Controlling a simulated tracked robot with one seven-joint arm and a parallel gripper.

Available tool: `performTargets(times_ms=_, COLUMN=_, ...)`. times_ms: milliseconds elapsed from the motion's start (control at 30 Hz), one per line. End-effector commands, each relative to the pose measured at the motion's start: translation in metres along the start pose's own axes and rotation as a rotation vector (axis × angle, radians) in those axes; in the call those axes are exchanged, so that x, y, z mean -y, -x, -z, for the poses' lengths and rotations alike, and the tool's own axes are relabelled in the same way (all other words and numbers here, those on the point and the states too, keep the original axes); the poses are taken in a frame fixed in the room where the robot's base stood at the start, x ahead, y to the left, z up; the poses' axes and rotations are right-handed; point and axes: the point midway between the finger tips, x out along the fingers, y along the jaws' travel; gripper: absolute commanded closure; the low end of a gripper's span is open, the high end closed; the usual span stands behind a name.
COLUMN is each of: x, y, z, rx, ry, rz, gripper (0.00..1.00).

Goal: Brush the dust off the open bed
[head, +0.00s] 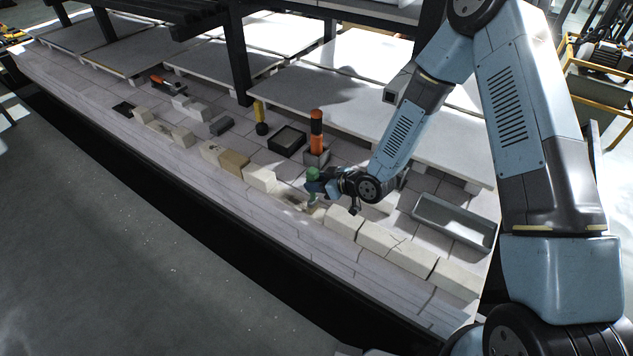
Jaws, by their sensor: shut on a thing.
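My gripper (322,187) is shut on a small brush with a green top (313,173). The brush stands roughly upright, with its pale lower end (312,206) low over the deck. I cannot tell whether its bristles touch the surface. The open bed (292,204) is the gap in the row of pale bricks, between a brick on its left (259,178) and a brick on its right (343,222). Light tan patches that look like dust show there. My gripper and the brush hide part of the gap's right side.
A black and orange cylinder (316,141) stands just behind my gripper. A black tray (287,139), a yellow-handled tool (259,112) and a grey trough (455,222) lie on the deck. White shelves (230,62) and dark posts stand behind. The deck's front strip (200,193) is clear.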

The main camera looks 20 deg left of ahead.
Motion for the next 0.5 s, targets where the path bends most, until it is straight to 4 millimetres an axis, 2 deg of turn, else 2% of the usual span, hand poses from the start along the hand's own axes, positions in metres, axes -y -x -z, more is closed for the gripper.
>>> performTargets(times_ms=500, x=-0.0002, y=-0.0037, z=-0.0005, rx=-0.001, ry=0.001, rz=0.000, gripper=1.00)
